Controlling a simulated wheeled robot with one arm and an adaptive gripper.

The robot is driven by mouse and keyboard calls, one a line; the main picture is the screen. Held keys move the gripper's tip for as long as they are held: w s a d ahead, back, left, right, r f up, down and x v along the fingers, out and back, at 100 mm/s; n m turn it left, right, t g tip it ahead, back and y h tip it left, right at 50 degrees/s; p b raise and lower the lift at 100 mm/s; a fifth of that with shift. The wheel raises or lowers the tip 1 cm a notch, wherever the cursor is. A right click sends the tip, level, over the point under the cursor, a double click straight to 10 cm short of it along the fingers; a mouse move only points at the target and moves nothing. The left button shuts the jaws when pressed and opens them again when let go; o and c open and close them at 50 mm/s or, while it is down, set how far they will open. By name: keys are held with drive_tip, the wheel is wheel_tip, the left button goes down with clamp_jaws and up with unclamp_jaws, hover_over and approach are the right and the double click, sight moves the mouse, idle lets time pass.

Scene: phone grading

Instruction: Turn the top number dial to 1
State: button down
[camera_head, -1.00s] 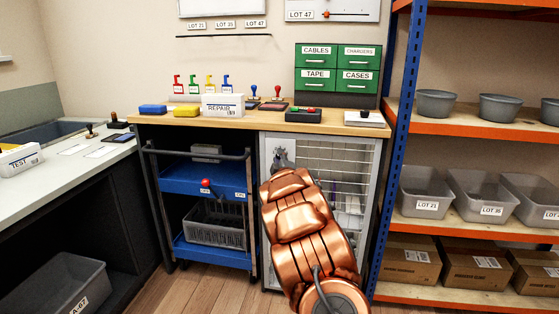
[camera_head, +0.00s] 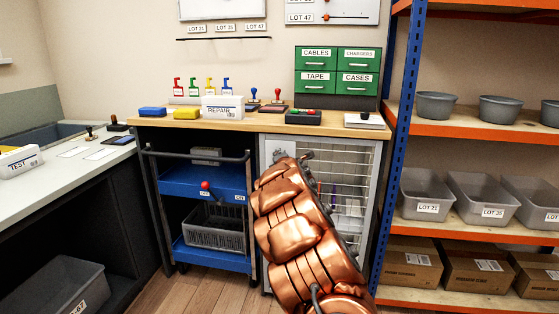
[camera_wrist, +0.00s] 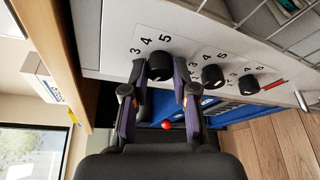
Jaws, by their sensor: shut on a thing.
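The top number dial (camera_wrist: 160,66) is a black round knob on a pale panel (camera_wrist: 122,32). In the wrist view it sits between the two fingertips of my gripper (camera_wrist: 161,80), which is shut on it. Printed numbers 3, 4 and 5 show beside the dial; its 1 and its pointer I cannot make out. Two more dials, the middle one (camera_wrist: 212,75) and the bottom one (camera_wrist: 249,84), stand apart from the fingers to the right. In the head view my copper arm hides the dials and most of my gripper.
The dials are on the wire-fronted cabinet (camera_head: 378,165) under the wooden worktop (camera_head: 260,125). A blue cart (camera_head: 180,183) with a red-knobbed lever (camera_head: 205,185) stands close on the left. Orange-and-blue shelving (camera_head: 480,225) stands on the right. Some floor (camera_head: 210,283) is clear in front.

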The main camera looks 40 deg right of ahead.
drive_tip(key=shift+w+a+n, duration=0.1)
drive_tip(key=shift+n, duration=0.2)
idle(0.4)
drive_tip(key=c, duration=1.1)
unclamp_jaws()
drive_tip(key=shift+o, duration=0.9)
drive_tip(key=v, duration=1.2)
drive_tip(key=shift+r, duration=0.15)
